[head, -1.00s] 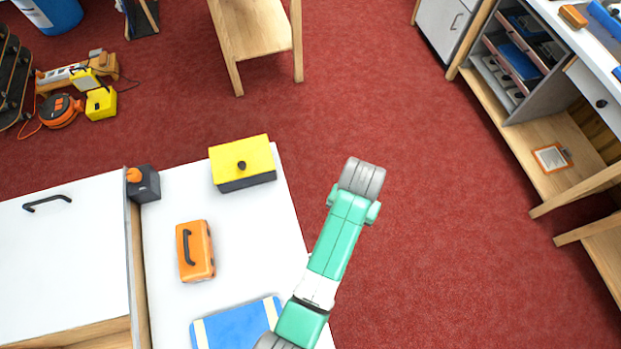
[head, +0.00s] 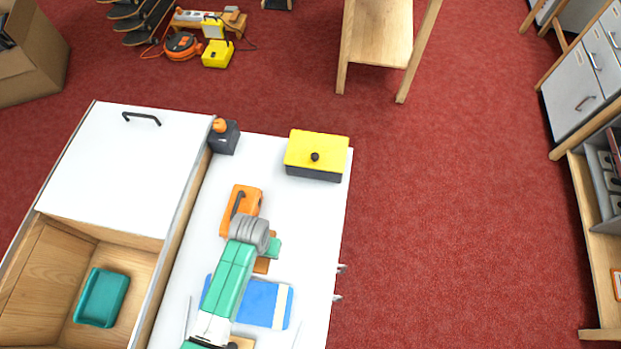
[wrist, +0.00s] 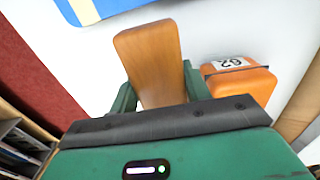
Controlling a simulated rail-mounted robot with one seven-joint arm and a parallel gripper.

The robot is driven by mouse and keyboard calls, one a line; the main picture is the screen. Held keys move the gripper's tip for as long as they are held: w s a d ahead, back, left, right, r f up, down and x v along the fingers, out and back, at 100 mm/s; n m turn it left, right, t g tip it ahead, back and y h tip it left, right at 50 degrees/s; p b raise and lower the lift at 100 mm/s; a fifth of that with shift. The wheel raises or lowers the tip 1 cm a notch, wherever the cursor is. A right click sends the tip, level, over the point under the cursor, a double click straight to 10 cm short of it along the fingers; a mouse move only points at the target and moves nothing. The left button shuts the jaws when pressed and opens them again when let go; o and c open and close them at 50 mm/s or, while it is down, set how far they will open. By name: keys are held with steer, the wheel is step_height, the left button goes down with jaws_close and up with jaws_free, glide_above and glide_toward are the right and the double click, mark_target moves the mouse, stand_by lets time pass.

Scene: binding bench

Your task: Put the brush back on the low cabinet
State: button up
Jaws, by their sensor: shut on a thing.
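My gripper (wrist: 160,98) is shut on the brush (wrist: 150,55), whose flat brown wooden body stands out between the green fingers in the wrist view. No bristles show. In the head view my arm covers most of the brush (head: 262,266); a small brown part shows beside the gripper (head: 266,252). The gripper and brush are over the white top of the low cabinet (head: 310,215), between an orange case (head: 238,205) and a blue folder-like item (head: 262,303). I cannot tell whether the brush touches the top.
A yellow-lidded box (head: 317,152) and a dark block with an orange knob (head: 224,137) stand at the far edge. To the left is an open wooden compartment with a teal tray (head: 102,297). The top's right strip is mostly clear.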

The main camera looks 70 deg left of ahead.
steer(key=b, duration=0.3)
glide_above(310, 229)
steer(key=shift+s+d+f, duration=0.15)
steer(key=shift+s+f, duration=0.15)
steer(key=shift+f, duration=0.4)
steer(key=shift+w+f+b, duration=0.2)
steer(key=shift+f+b, duration=0.1)
steer(key=shift+f, duration=0.6)
steer(key=shift+w+f+b, duration=0.15)
steer(key=shift+f+b, duration=0.15)
steer(key=shift+f, duration=0.55)
steer(key=shift+f, duration=0.1)
steer(key=o, duration=0.9)
step_height(310, 229, up, 12)
steer(key=p, duration=0.3)
